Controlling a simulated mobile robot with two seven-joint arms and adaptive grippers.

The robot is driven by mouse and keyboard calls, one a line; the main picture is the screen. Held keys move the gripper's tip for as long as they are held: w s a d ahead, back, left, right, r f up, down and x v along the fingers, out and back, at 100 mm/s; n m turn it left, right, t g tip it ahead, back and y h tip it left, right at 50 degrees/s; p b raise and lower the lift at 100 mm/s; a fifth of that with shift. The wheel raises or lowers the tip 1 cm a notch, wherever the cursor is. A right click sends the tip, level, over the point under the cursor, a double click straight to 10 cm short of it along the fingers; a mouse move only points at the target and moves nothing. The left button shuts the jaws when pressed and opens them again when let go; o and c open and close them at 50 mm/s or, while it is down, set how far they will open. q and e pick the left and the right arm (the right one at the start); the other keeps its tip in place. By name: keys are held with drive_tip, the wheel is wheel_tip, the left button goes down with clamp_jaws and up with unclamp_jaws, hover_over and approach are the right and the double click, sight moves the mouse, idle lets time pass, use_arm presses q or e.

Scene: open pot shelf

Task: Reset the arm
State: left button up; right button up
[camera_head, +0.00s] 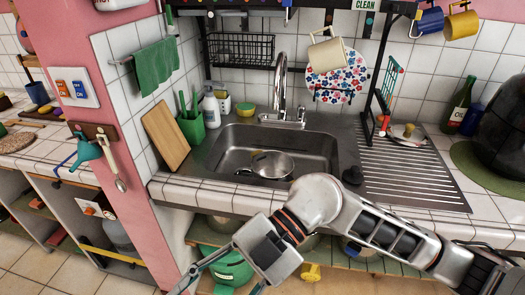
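My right arm comes in from the right and crosses in front of the sink counter. Its gripper (218,283) is at the bottom of the view, pointing down and left, in front of the lower shelf. Its two fingers are spread apart with nothing seen held between them; the tips run close to or past the lower picture edge. A green pot (232,268) stands behind the fingers on the open shelf, partly hidden by them. My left gripper is not in view.
The counter edge (190,192) runs just behind my arm. A metal pan (272,165) sits in the sink (222,150) under the faucet (282,95). A pink wall post (128,215) stands left of the gripper. A yellow object (310,272) is below the arm.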

drive_tip(key=w+a+r+m+t+y, duration=0.1)
drive_tip(key=w+r+m+t+y, duration=0.3)
drive_tip(key=w+r+y, duration=0.5)
drive_tip(key=w+d+f+m+t+h, duration=0.2)
drive_tip(key=w+d+f+m+t, duration=0.3)
drive_tip(key=m+t, duration=0.4)
drive_tip(key=w+d+f+m+t+h, duration=0.1)
drive_tip(key=w+d+f+m+t, duration=0.2)
drive_tip(key=w+d+m+t, duration=0.5)
drive_tip(key=s+d+f+m+t+h, duration=0.1)
drive_tip(key=d+f+m+h, duration=0.3)
drive_tip(key=f, duration=0.6)
drive_tip(key=s+d+f+m+t+h, duration=0.1)
drive_tip(key=d+f+t+h, duration=0.1)
drive_tip(key=d+f+h, duration=0.6)
drive_tip(key=s+d+f+g+h, duration=0.1)
drive_tip(key=s+d+f+g, duration=0.1)
drive_tip(key=s+f, duration=0.3)
drive_tip(key=s+d+f+m+g+h, duration=0.1)
drive_tip(key=s+d+f+g, duration=0.2)
drive_tip(key=f, duration=0.9)
drive_tip(key=s, duration=0.2)
drive_tip(key=shift+s+d+f, duration=0.35)
drive_tip(key=shift+d+f, duration=0.05)
drive_tip(key=shift+w, duration=0.15)
